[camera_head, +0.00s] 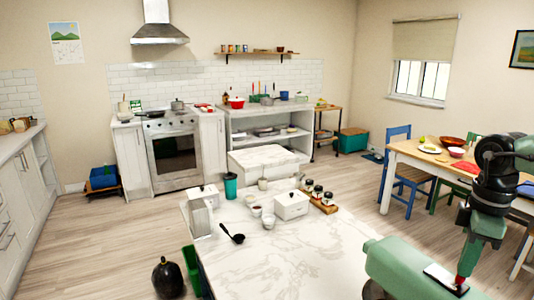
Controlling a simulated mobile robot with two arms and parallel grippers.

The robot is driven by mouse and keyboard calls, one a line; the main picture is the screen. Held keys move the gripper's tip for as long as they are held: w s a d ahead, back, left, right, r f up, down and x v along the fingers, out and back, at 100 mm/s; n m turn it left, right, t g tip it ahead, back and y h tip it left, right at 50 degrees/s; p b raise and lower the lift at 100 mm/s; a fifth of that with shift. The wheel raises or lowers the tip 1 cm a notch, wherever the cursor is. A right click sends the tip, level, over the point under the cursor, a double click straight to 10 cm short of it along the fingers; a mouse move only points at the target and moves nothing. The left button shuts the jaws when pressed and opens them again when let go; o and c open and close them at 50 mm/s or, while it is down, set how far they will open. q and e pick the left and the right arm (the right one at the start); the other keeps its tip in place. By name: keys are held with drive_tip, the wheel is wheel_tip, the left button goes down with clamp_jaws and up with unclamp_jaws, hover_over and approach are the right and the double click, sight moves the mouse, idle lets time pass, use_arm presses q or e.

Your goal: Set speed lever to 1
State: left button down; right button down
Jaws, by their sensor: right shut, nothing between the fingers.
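A mint-green rounded appliance (400,265), which looks like a stand mixer, is at the bottom right by the marble counter and is cut off by the lower edge. A dark panel with a pale border shows on its side. I cannot make out the speed lever or its setting. My right gripper (463,279) comes down from the right with a red fingertip part at the panel. It is shut and empty; I cannot tell whether it touches the appliance. My left gripper is not in view.
The marble island (290,250) holds a white box (291,205), several small jars (317,192), a black ladle (232,235) and a teal cup (230,186). Its middle is bare. A dining table (405,158) with chairs stands at the right.

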drive_tip(key=shift+w+a, duration=0.35)
drive_tip(key=shift+w, duration=0.3)
idle(0.4)
drive_tip(key=shift+s+b, duration=0.1)
drive_tip(key=shift+b, duration=0.2)
drive_tip(key=shift+s+d+b, duration=0.2)
drive_tip(key=shift+s+b, duration=0.05)
drive_tip(key=shift+b, duration=0.05)
drive_tip(key=shift+r+p, duration=1.3)
drive_tip(key=shift+r, duration=1.25)
